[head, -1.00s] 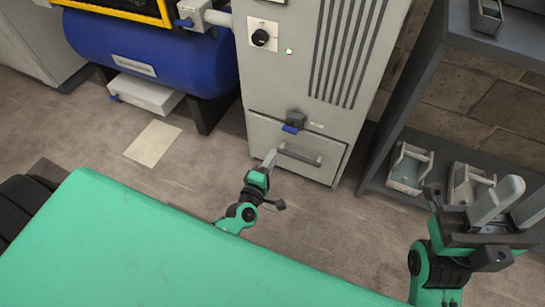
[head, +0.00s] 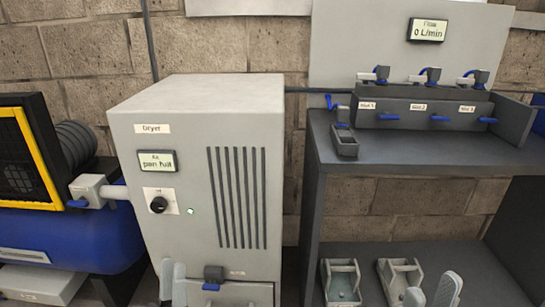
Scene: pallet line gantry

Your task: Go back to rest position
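My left gripper (head: 173,283) shows at the bottom edge, in front of the dryer's lower front. Its two pale fingers point up and look close together; nothing shows between them, and I cannot tell whether they are open. My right gripper (head: 431,294) shows at the bottom right, in front of the lower shelf. Its two pale fingertips stand apart with nothing between them. The rest of both grippers is below the picture.
The grey dryer (head: 200,110) has a "pan full" display (head: 158,162), a knob (head: 158,205) and a blue-tipped valve (head: 213,276). A blue tank (head: 90,235) stands left. The right shelf (head: 440,160) bears blue-handled valves; the flow display (head: 428,30) reads 0 L/min. Two trays (head: 342,283) (head: 399,272) sit below.

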